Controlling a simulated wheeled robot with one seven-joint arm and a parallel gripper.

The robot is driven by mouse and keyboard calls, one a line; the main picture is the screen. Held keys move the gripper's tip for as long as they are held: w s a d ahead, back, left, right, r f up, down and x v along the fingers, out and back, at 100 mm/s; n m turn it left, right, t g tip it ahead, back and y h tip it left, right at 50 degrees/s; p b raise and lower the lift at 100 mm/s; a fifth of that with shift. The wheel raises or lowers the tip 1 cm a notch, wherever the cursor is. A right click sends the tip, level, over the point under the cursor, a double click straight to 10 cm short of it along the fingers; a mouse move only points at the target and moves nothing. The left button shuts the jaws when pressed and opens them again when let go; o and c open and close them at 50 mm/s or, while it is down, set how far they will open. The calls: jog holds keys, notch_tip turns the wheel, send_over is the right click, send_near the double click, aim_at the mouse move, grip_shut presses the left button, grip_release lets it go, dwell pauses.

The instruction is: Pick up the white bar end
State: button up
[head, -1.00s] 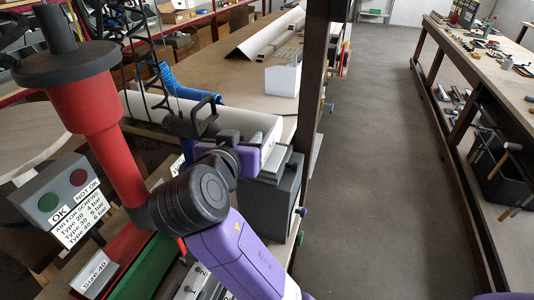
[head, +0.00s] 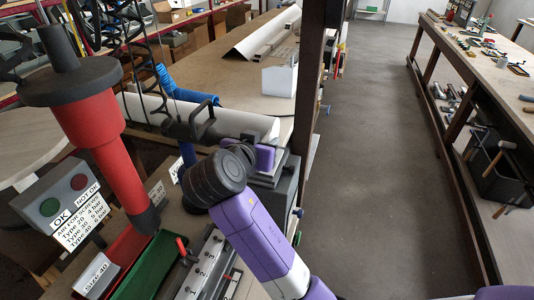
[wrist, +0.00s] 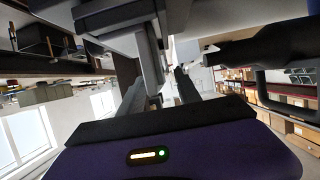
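A long white profile (head: 250,121) lies across the near bench in the head view. Its right end is close to the grey block machine at the bench corner. My gripper (wrist: 160,88) shows in the wrist view with its two dark fingers apart and a gap between them. Pale and grey machine parts (wrist: 150,45) lie beyond the fingertips; I cannot tell whether a bar end is among them. In the head view the fingers are hidden behind my purple arm and black joint, near the grey machine (head: 280,182). I see nothing clearly held.
A black handled tool (head: 203,127) lies in front of the white profile, close to my wrist. A red and black tool (head: 92,115) hangs at left above the green tray (head: 150,268). A dark post (head: 318,60) stands right of the bench. The aisle floor (head: 375,130) is clear.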

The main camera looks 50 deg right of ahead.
grip_shut()
dwell(0.4)
